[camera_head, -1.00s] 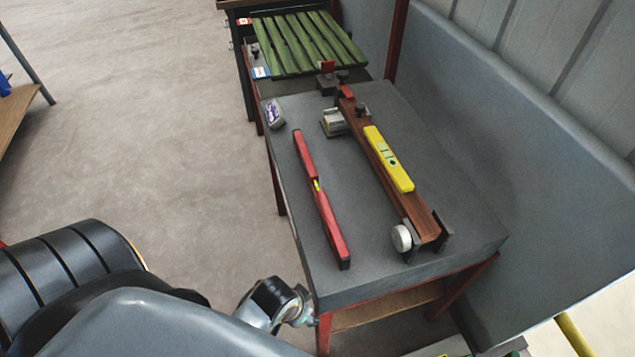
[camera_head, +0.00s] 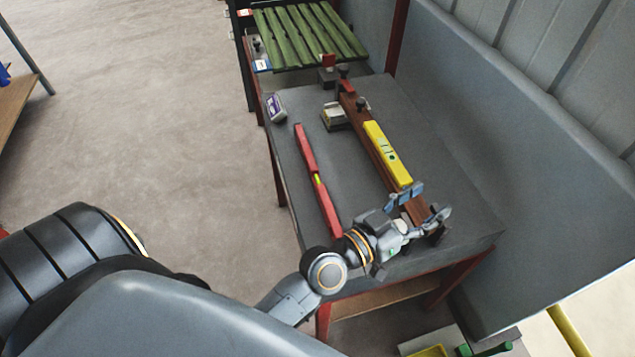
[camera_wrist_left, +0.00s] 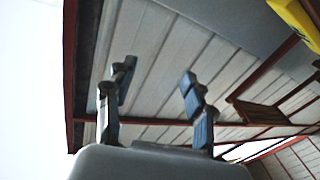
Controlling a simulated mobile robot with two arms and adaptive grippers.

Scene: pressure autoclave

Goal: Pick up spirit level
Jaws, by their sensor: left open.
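A yellow spirit level (camera_head: 386,152) lies along a long brown beam on the grey table. A red spirit level (camera_head: 317,177) with a yellow-green vial lies to its left on the tabletop. My left gripper (camera_head: 428,202) is open and empty over the near end of the beam, just short of the yellow level's near end. Its spread fingers also show in the left wrist view (camera_wrist_left: 156,82), with part of the yellow level (camera_wrist_left: 300,20) at the top right, outside the fingers. My left arm hides the red level's near end. My right gripper is not in view.
The brown beam (camera_head: 359,128) carries dark clamps at its far end. A small metal block (camera_head: 334,117) and a pale labelled item (camera_head: 276,108) sit on the table (camera_head: 450,190). A green slatted rack (camera_head: 310,38) stands behind; a grey wall panel (camera_head: 520,120) bounds the right.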

